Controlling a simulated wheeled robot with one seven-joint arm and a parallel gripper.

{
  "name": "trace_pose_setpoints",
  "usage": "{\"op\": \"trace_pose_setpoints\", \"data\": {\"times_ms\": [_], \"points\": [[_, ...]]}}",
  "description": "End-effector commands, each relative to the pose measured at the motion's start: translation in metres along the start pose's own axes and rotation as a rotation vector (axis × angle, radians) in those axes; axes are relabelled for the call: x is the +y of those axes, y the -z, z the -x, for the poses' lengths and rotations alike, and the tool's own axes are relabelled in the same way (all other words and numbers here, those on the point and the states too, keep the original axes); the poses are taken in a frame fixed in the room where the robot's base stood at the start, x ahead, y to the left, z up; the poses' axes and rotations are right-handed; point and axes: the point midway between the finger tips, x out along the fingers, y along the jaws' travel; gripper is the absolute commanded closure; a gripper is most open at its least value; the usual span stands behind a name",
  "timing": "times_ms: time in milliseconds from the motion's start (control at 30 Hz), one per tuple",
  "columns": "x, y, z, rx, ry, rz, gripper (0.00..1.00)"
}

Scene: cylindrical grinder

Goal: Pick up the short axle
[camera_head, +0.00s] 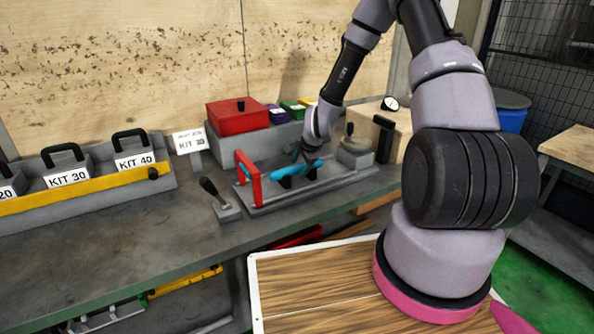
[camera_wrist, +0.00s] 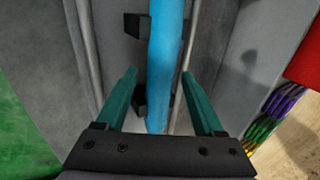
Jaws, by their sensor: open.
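A light-blue round bar, the only axle-like thing I make out, lies in a grey fixture tray (camera_head: 330,187) on the bench in the head view. This short axle (camera_head: 278,169) rests across black supports and its middle is partly hidden by my gripper. My gripper (camera_head: 305,156) reaches down over the tray from above. In the wrist view the axle (camera_wrist: 168,55) runs lengthwise between the two teal fingers of my gripper (camera_wrist: 160,78). The fingers are apart, with a gap visible on both sides of the axle. I cannot tell how far above it they are.
A red box (camera_head: 238,117) is behind. Kit boxes (camera_head: 134,160) stand left. A small block with a black lever (camera_head: 226,210) sits in front.

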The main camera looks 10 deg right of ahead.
Motion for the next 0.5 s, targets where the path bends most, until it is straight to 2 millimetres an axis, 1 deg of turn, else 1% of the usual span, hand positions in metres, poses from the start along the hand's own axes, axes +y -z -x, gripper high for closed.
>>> {"op": "trace_pose_setpoints", "data": {"times_ms": [33,67,100,167,200,233,500], "points": [[0.0001,0.0001,0.0001,0.000,0.000,0.000,0.34],[0.0001,0.0000,0.0002,0.000,0.000,0.000,0.45],[0.0001,0.0001,0.0002,0.000,0.000,0.000,0.61],[0.0001,0.0000,0.0003,0.000,0.000,0.000,0.84],[0.0001,0.0001,0.0003,0.000,0.000,0.000,0.99],[0.0001,0.0001,0.0003,0.000,0.000,0.000,1.00],[0.0001,0.0000,0.0004,0.000,0.000,0.000,1.00]]}}
